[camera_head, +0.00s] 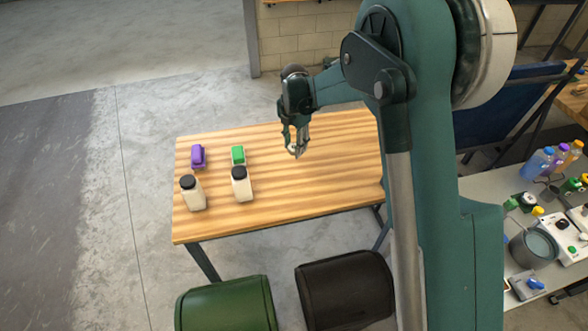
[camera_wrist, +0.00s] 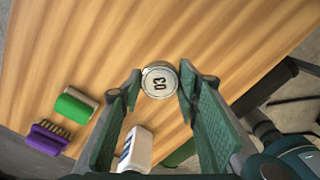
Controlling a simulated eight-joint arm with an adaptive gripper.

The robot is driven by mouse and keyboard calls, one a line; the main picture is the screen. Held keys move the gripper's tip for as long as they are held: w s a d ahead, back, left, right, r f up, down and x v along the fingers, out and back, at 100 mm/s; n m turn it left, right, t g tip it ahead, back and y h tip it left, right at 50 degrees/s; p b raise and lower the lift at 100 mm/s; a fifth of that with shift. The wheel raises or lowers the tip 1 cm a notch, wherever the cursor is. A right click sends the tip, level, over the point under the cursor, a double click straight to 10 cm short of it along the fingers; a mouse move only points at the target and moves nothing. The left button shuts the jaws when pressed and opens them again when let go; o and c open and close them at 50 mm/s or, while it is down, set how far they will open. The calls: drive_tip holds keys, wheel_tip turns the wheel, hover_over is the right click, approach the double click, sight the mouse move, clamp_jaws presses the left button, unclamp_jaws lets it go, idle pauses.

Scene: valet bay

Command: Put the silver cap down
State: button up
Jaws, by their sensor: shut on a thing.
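The silver cap (camera_wrist: 159,81) is round, with a dark "03" mark on its top face. My gripper (camera_head: 296,146) is shut on it, one finger on each side, as the wrist view shows. In the head view the gripper hangs over the back middle of the wooden table (camera_head: 320,178), and the cap is only a small pale spot between the fingertips. I cannot tell how far the cap is above the wood.
Two white bottles with black caps, one left (camera_head: 193,193) and one right (camera_head: 241,184), stand on the table's left half. Behind them are a purple brush (camera_head: 198,156) and a green brush (camera_head: 238,155). The table's right half looks clear.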

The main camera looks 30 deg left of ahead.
idle(0.3)
hover_over(294, 168)
drive_tip(key=shift+f+b, duration=0.45)
drive_tip(key=shift+f, duration=2.7)
drive_tip(key=shift+f, duration=1.85)
drive_tip(key=shift+f+b, duration=0.1)
drive_tip(key=shift+b, duration=0.25)
drive_tip(key=o, duration=0.8)
drive_tip(key=shift+o, duration=0.5)
wheel_tip(294, 168, up, 12)
drive_tip(key=shift+r+p, duration=0.15)
drive_tip(key=shift+p, duration=0.7)
